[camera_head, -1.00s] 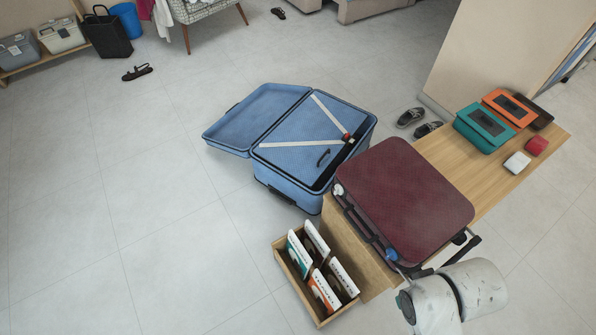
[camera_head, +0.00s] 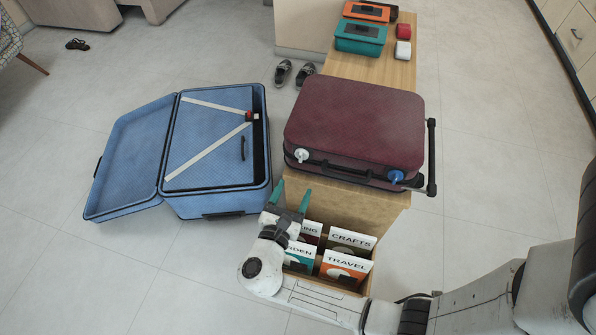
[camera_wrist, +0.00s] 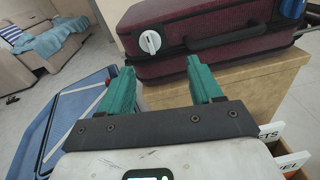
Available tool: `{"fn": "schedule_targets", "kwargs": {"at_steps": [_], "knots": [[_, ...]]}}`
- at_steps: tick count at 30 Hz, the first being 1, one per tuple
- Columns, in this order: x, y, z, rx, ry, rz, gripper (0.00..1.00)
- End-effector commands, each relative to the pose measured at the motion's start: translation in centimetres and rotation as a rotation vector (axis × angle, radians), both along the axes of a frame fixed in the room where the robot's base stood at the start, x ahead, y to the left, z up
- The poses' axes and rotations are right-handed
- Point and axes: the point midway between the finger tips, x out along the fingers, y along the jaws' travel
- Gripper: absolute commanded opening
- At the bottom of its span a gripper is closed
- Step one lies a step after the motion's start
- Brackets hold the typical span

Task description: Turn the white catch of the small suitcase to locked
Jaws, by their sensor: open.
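The small suitcase (camera_head: 355,125) is dark red and lies closed on a wooden bench (camera_head: 345,200), its front side facing me. Its white catch (camera_head: 301,155) is a round knob at the left of that front side. A blue catch (camera_head: 396,177) sits at the right, with the black handle between them. In the wrist view the white catch (camera_wrist: 150,42) shows a raised bar standing nearly upright. My gripper (camera_head: 291,190) has green fingers and is open and empty, in front of and below the white catch, apart from it. The wrist view shows the gripper (camera_wrist: 160,80) pointing toward the suitcase's front.
A large blue suitcase (camera_head: 130,160) lies open on the floor at left. A box of upright books, one marked Travel (camera_head: 346,268), stands below my gripper. Teal (camera_head: 360,38) and orange boxes sit farther back on the bench. Shoes (camera_head: 283,72) lie beside it.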

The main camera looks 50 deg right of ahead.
Motion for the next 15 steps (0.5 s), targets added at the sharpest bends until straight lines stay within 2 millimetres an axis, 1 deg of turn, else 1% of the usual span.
{"fn": "schedule_targets", "kwargs": {"at_steps": [1,3,6,8,15], "knots": [[0.5,0.5,-0.5,-0.036,0.025,0.024,0.64],[1.0,0.8,-0.6,-0.068,0.05,0.045,0.64],[1.3,0.3,-0.5,-0.083,0.061,0.053,0.64],[1.6,-0.3,-0.4,-0.083,0.06,0.052,0.64],[2.9,-4.4,-0.5,-0.081,0.058,0.048,0.64]]}}
